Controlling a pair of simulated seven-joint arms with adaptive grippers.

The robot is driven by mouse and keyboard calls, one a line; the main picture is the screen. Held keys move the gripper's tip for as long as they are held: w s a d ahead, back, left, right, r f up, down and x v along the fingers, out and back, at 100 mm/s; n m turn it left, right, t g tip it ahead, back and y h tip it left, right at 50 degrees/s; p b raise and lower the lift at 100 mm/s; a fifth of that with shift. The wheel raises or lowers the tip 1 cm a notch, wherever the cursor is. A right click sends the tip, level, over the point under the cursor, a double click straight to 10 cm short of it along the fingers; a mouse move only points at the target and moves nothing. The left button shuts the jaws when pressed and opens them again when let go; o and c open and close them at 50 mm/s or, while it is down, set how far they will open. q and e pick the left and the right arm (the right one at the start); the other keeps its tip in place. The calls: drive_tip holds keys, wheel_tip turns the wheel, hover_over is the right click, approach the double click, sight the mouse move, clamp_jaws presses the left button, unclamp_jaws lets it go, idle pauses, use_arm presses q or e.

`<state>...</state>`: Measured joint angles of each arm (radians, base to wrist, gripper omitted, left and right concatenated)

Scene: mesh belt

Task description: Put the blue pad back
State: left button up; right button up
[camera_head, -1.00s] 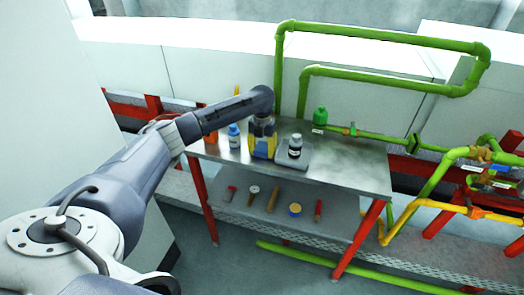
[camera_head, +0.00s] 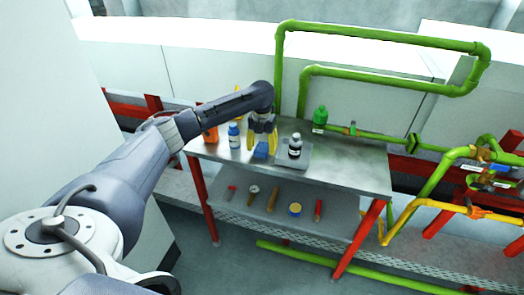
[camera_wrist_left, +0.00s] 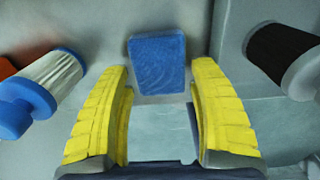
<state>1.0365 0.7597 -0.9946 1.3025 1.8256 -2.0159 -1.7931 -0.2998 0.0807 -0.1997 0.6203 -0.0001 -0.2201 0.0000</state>
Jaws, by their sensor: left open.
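The blue pad (camera_head: 261,151) lies on the metal table top (camera_head: 345,165), between a blue-and-white bottle and a grey tray. My left gripper (camera_head: 261,135) is above and just behind it, pointing down. In the left wrist view the pad (camera_wrist_left: 157,63) lies ahead of the two yellow fingers (camera_wrist_left: 163,110). The fingers are spread apart with nothing between them. The pad appears apart from both fingers. My right gripper is not in view.
A blue-capped bottle (camera_head: 234,136) and an orange bottle (camera_head: 210,133) stand left of the pad. A dark-capped bottle (camera_head: 295,146) stands on the grey tray (camera_head: 299,163). A green bottle (camera_head: 320,115) stands behind. The table's right part is clear. Several tools lie on the lower shelf (camera_head: 338,218).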

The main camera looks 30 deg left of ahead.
sight(262, 149)
use_arm(q)
wheel_tip(262, 149, up, 11)
drive_tip(key=shift+f, duration=0.2)
drive_tip(key=shift+d, duration=0.1)
idle(0.4)
